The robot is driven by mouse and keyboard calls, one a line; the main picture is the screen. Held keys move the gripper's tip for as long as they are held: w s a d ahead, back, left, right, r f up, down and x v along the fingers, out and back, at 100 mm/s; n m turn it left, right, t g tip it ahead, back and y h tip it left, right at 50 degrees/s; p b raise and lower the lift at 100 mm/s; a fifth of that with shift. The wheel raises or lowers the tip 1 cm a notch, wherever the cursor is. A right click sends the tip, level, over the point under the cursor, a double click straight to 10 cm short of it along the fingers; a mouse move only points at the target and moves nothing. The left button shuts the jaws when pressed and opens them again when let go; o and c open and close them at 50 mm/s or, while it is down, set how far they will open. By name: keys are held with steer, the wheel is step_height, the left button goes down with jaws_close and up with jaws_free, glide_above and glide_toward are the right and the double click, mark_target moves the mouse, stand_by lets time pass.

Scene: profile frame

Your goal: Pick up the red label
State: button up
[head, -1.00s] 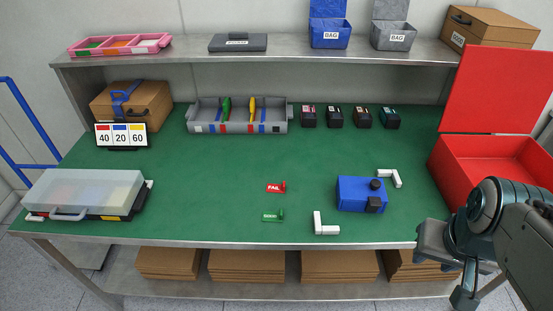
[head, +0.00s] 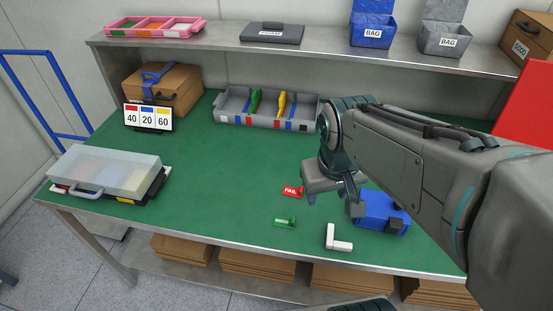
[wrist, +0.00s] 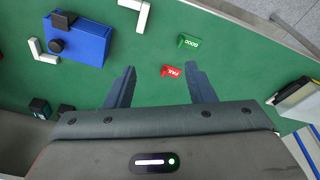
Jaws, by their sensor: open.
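The red label (head: 292,191), marked FAIL, lies on the green table top left of my gripper. In the wrist view the red label (wrist: 171,71) shows beyond and between the two fingers, nearer the right one. My gripper (head: 331,201) is over the table between the red label and the blue box. In the wrist view my gripper (wrist: 160,82) is open, its two dark fingers spread wide with nothing between them. A green label (head: 284,222), marked GOOD in the wrist view (wrist: 188,42), lies just in front of the red one.
The blue box (head: 380,212) and a white L-shaped piece (head: 337,240) lie close to the right. A grey divided tray (head: 266,118) stands at the back. A clear-lidded case (head: 105,172) is at the left. The green surface left of the labels is clear.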

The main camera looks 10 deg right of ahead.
steer(key=w+a+n+g+h+p, duration=0.25)
steer(key=w+n, duration=0.35)
steer(key=w, duration=0.6)
steer(key=n+g+h, duration=0.1)
steer(key=n+g, duration=0.1)
steer(key=n, duration=0.4)
glide_toward(301, 188)
steer(key=p+x, duration=0.1)
steer(key=x, duration=0.2)
steer(key=shift+d+f, duration=0.15)
steer(key=shift+d, duration=0.15)
steer(key=shift+a+p+x, duration=0.15)
steer(key=shift+p+x, duration=0.25)
steer(key=shift+x, duration=0.95)
steer(key=shift+a+p+x, duration=0.1)
steer(key=shift+p+x, duration=0.3)
steer(key=shift+x, duration=0.9)
steer(key=shift+s+f, duration=0.1)
steer(key=c, duration=1.1)
